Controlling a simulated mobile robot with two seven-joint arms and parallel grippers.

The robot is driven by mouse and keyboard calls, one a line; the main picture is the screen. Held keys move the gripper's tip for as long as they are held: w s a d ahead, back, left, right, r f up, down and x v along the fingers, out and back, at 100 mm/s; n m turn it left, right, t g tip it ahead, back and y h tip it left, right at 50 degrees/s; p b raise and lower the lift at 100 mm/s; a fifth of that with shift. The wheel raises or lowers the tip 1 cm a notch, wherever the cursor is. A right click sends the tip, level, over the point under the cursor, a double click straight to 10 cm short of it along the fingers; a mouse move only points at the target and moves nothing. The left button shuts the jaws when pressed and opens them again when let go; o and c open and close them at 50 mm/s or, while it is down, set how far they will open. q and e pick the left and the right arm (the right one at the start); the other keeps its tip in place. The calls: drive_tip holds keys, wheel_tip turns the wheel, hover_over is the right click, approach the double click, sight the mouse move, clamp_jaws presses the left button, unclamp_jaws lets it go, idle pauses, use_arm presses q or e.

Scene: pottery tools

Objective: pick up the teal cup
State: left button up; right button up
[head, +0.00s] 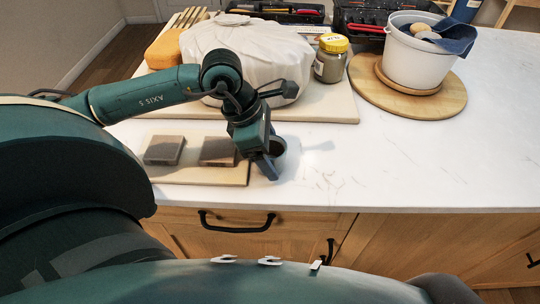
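The teal cup (279,146) shows as a small dark round rim at the front part of the white counter, just right of a wooden board. My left gripper (268,165) points down over it from the left and hides most of its body. One blue-grey finger shows at the cup's near side. The other finger is hidden, so I cannot tell whether the gripper is closed on the cup. My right gripper is not in view.
Two dark blocks (165,150) lie on the front wooden board (200,175). Behind stand a cloth-wrapped bundle (245,50), a yellow-lidded jar (330,60) and a white bucket (415,55) on a round board (365,85). The counter to the right is clear.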

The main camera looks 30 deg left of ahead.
use_arm(q)
drive_tip(key=c, duration=0.8)
